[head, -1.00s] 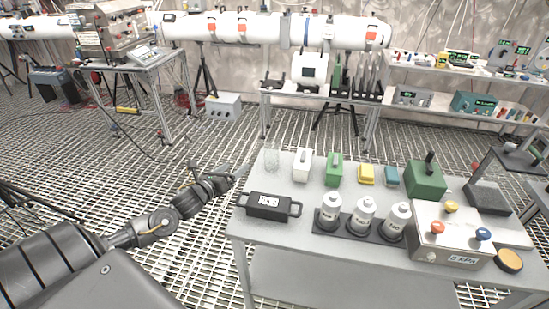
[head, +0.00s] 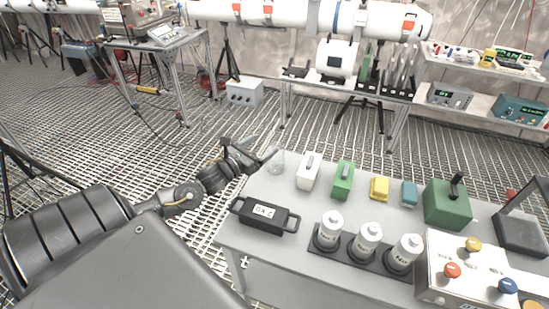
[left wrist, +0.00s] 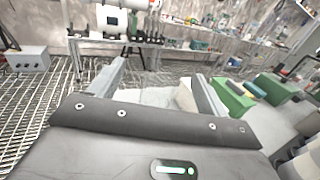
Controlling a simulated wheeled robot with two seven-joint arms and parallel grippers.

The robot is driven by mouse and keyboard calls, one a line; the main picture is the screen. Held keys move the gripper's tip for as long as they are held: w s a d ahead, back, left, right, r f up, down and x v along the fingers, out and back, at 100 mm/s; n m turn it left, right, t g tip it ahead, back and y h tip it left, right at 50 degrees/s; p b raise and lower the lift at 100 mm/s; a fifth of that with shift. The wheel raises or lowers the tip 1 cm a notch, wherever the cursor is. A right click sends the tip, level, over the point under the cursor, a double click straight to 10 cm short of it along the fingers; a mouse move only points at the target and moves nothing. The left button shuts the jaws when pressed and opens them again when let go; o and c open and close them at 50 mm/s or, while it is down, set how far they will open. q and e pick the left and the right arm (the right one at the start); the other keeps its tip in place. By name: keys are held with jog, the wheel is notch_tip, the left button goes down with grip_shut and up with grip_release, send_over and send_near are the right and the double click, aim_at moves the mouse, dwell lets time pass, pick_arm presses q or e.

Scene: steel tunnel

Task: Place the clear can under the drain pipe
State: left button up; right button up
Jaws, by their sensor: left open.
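The clear can (head: 277,163) is a small see-through cylinder standing upright at the far left corner of the grey table (head: 262,190). My left gripper (head: 262,148) is open, with its fingers close beside the can on its left. I cannot tell whether they touch it. In the left wrist view the open fingers of the gripper (left wrist: 160,85) stand apart over a pale tabletop area, and the can's outline is not clear there. My right gripper is not in view. I cannot make out which part is the drain pipe.
A black case with handles (head: 264,215) lies nearer me on the table. A white box (head: 308,172) and a green box (head: 343,180) stand right of the can. White bottles (head: 368,242) stand in a black rack. Grating floor is open to the left.

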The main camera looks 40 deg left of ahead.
pick_arm(q)
send_near(281, 150)
jog(key=shift+w+d+p, duration=0.1)
jog(key=shift+w+p, duration=0.2)
jog(key=shift+w, duration=0.6)
jog(key=shift+w+r, duration=0.25)
jog(key=shift+w, duration=0.25)
jog(key=shift+w+f, duration=0.2)
jog(key=shift+w, duration=0.5)
jog(key=w+p, duration=0.1)
jog(key=w, duration=0.3)
jog(key=shift+w+d+r, duration=0.1)
jog(key=shift+w, duration=0.35)
jog(key=shift+c, duration=0.4)
jog(key=c, duration=1.1)
jog(key=shift+o, duration=0.2)
